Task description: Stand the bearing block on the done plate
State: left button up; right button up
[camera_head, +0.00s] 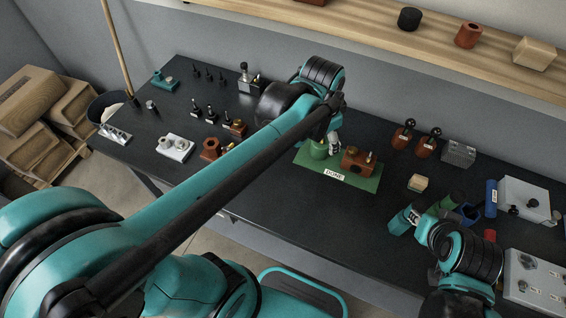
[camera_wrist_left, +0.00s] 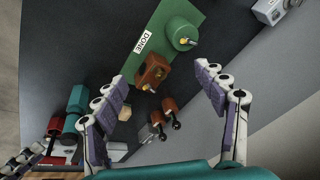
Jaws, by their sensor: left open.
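The reddish-brown bearing block (camera_head: 357,161) is on the right part of the green done plate (camera_head: 310,161), behind its DONE label. A brass fitting shows on top. In the left wrist view, the block (camera_wrist_left: 152,70) is at the plate's near end, between the fingers in the picture. My left gripper (camera_head: 335,137) is open over the plate, with nothing between its fingers; its fingers show wide apart in the left wrist view (camera_wrist_left: 163,88). The block appears apart from both fingers. My right gripper (camera_wrist_left: 20,160) shows only partly at the lower left of that view.
A green round part (camera_head: 319,149) stands on the plate beside the block. Two brown parts with black knobs (camera_head: 428,142) and a small wooden block (camera_head: 418,183) are to the right. A brown hexagonal part (camera_head: 210,148) is left. The bench front is clear near the plate.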

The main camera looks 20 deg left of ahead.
pick_arm(q)
jog(key=s+a+f+n+t, duration=0.1)
jog(key=s+a+n, duration=0.2)
jog(key=s, duration=0.3)
jog(key=s+a+f+n+t, duration=0.1)
jog(key=s+a+n+t, duration=0.1)
jog(key=s+n, duration=0.3)
jog(key=shift+s+a+f+n+t+y, duration=0.3)
jog(key=shift+s+a+n, duration=0.1)
jog(key=shift+a, duration=0.5)
notch_tip(320, 180, down, 4)
jog(key=b, duration=0.4)
